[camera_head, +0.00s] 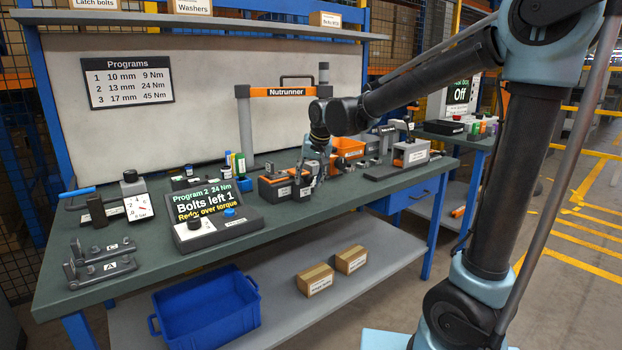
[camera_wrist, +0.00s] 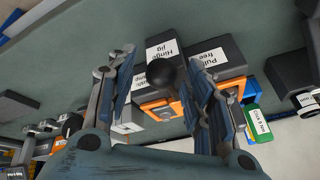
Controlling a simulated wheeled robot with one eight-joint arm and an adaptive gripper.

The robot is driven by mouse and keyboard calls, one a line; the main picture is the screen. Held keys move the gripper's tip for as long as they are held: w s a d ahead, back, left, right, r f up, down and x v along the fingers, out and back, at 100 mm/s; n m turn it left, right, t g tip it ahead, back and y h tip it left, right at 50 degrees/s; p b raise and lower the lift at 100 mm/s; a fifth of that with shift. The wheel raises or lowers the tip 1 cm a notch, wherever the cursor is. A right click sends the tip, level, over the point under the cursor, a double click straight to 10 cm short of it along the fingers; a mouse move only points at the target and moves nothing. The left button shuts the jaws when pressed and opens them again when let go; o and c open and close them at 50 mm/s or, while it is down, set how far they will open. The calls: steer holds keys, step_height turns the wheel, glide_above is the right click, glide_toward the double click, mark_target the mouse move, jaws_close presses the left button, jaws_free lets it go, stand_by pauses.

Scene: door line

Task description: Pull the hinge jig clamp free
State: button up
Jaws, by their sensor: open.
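In the wrist view, a dark block labelled "Hinge jig" (camera_wrist: 165,49) stands beside a dark block labelled "Pull free" (camera_wrist: 227,49). A round black knob (camera_wrist: 160,72) shows between the fingers of my gripper (camera_wrist: 162,60). My gripper is open, one finger on each side of the knob; I cannot tell whether either finger touches it. Orange parts show behind the blocks. In the head view, my gripper (camera_head: 317,168) points down over the small dark and orange blocks (camera_head: 274,190) at the bench's middle. The arm and fingers partly hide them there.
A screen reading "Bolts left 1" (camera_head: 215,211) stands left of the gripper on the bench (camera_head: 170,235). The Nutrunner stand (camera_head: 244,125) rises behind. An orange bin (camera_head: 348,148) and a grey fixture (camera_head: 410,154) are to the right. A blue crate (camera_head: 207,312) sits on the lower shelf.

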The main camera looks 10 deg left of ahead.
jaws_close()
steer(key=shift+s+d, duration=0.9)
steer(key=shift+d, duration=0.3)
jaws_free()
steer(key=shift+d+f, duration=0.1)
steer(key=shift+a, duration=0.2)
